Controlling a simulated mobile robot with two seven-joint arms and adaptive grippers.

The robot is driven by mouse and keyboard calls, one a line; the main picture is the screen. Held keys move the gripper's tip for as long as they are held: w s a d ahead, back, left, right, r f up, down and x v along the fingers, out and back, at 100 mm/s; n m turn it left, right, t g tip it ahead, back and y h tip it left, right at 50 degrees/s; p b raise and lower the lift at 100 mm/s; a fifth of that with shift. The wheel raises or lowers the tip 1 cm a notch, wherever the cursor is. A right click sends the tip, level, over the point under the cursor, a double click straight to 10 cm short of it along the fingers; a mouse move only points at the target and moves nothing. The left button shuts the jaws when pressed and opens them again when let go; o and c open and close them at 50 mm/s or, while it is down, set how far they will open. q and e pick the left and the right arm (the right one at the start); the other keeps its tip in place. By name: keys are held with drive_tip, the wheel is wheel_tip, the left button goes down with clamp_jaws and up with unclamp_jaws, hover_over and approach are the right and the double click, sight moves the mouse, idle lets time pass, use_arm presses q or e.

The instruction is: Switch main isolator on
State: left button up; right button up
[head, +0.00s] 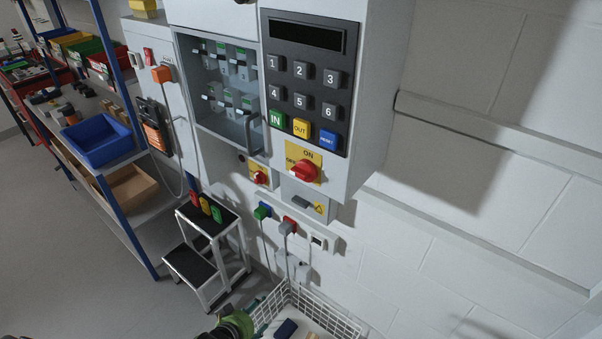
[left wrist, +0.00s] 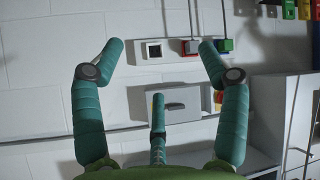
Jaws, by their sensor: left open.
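A large red rotary knob (head: 305,170) on a yellow ON/OFF plate sits below the keypad. A smaller red knob (head: 259,177) on a yellow plate is left of it. A grey box with a dark lever (head: 300,202) and a warning label is below. The frames do not settle which is the main isolator. My left gripper (head: 237,325) is at the bottom edge, low and apart from these controls. In the left wrist view, its teal fingers (left wrist: 163,52) are spread and empty, with the grey lever box (left wrist: 175,104) behind them. My right gripper is not seen.
A wire basket (head: 330,318) stands close to the left gripper. Plugged cables hang from the socket strip (head: 322,240). A black-topped step stool (head: 207,250) and shelving with a blue bin (head: 98,142) are left. The wall at right is clear.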

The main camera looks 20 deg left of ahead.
use_arm(q)
drive_tip(key=w+d+r+n+t+h+p, duration=0.15)
drive_tip(key=w+r, duration=0.25)
drive_tip(key=r, duration=0.6)
drive_tip(key=w+r+t, duration=0.3)
drive_tip(key=w+r, duration=0.1)
drive_tip(key=r, duration=0.5)
drive_tip(key=t+h+p, duration=0.1)
drive_tip(key=t+h, duration=0.2)
approach(301, 178)
drive_tip(key=w, duration=0.3)
drive_tip(key=shift+n, duration=0.35)
drive_tip(key=x, duration=0.2)
drive_tip(key=p+x, duration=0.1)
drive_tip(key=x, duration=0.1)
drive_tip(key=p+x, duration=0.1)
drive_tip(key=x, duration=0.1)
drive_tip(key=shift+d+r, duration=0.1)
drive_tip(key=shift+d, duration=0.35)
drive_tip(key=shift+w+d+p, duration=0.15)
drive_tip(key=shift+w+p, duration=0.2)
drive_tip(key=shift+w, duration=0.1)
drive_tip(key=shift+f, duration=0.2)
drive_tip(key=c, duration=1.1)
